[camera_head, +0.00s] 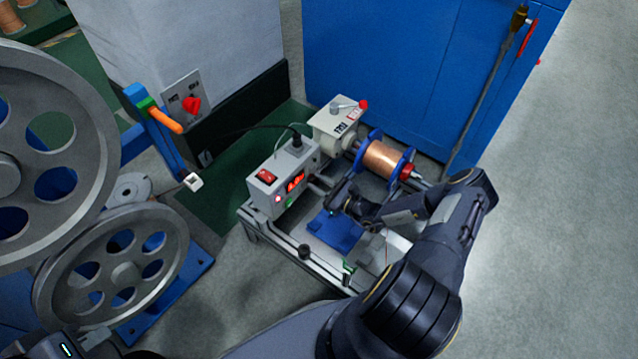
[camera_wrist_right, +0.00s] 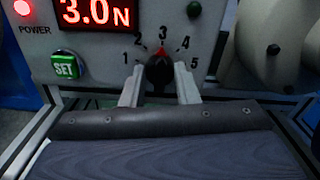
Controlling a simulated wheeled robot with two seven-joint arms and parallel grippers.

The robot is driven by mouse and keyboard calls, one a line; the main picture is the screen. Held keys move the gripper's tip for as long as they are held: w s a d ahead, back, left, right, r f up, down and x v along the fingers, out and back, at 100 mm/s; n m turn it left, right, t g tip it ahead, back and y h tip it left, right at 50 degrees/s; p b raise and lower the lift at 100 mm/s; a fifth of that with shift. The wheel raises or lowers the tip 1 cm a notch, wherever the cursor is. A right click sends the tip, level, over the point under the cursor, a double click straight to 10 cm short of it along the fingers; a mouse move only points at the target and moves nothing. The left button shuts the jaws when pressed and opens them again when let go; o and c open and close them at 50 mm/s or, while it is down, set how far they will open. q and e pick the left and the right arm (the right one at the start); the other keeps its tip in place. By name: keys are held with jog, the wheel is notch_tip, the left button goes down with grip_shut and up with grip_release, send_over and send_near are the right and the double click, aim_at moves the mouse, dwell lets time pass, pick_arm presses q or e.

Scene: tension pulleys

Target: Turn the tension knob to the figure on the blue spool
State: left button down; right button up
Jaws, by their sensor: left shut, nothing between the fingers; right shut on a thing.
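The tension knob (camera_wrist_right: 159,72) is black with a red pointer at 3 on a dial marked 1 to 5. My right gripper (camera_wrist_right: 160,85) is shut on it, one pale finger on each side. The red display (camera_wrist_right: 95,12) above left reads 3.0 N. In the head view, my right gripper (camera_head: 333,193) is at the front of the grey control box (camera_head: 270,188), and the knob is hidden. The blue spool (camera_head: 375,139), wound with copper wire, sits on a shaft behind; I cannot read a figure on it. Part of my left gripper (camera_head: 68,349) shows at the bottom left edge, empty.
A green SET button (camera_wrist_right: 65,67) is left of the dial. A grey unit with a red-tipped lever (camera_head: 340,125) stands behind the box. Large grey pulleys (camera_head: 115,265) fill the left. A blue cabinet (camera_head: 390,60) stands at the back. The floor at right is clear.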

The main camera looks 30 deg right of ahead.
jog(key=o, duration=1)
jog(key=p+v, duration=0.2)
jog(key=v, duration=0.6)
